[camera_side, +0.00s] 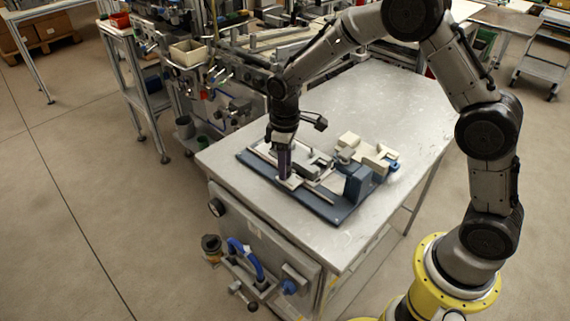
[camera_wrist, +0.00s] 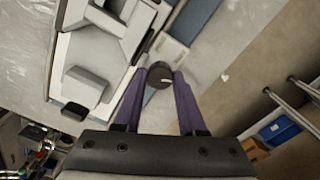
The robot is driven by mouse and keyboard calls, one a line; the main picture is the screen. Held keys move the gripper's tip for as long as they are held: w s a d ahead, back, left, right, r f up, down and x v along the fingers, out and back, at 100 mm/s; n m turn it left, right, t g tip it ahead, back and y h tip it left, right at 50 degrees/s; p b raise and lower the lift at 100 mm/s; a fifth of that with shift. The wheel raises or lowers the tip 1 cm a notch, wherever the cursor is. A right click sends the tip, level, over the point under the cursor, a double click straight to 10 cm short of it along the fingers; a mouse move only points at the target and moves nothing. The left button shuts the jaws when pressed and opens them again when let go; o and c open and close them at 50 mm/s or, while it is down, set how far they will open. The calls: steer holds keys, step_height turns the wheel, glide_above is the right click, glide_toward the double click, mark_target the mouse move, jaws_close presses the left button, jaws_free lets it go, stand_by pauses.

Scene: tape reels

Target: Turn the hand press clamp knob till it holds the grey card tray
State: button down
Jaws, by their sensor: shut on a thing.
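In the wrist view, a dark round knob (camera_wrist: 160,75) sits between the purple fingertips of my gripper (camera_wrist: 161,78), which is shut on it from both sides. In the side view my gripper (camera_side: 284,174) points straight down at the near-left part of the hand press's blue base plate (camera_side: 322,206); the knob is hidden there. A pale grey tray-like piece (camera_wrist: 70,45) lies left of the knob in the wrist view, with raised light blocks on it. I cannot tell whether the clamp touches it.
The blue plate lies on a grey metal table (camera_side: 225,165). A dark blue block (camera_side: 358,185) and cream blocks (camera_side: 375,161) stand right of my gripper. A small black knob (camera_wrist: 74,111) is left of my fingers. The table's far right is clear.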

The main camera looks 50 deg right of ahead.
steer(key=m, duration=0.6)
steer(key=shift+w+r, duration=0.1)
steer(key=m, duration=0.5)
steer(key=shift+m, duration=0.5)
steer(key=shift+c, duration=2.4)
jaws_free()
step_height(320, 180, up, 14)
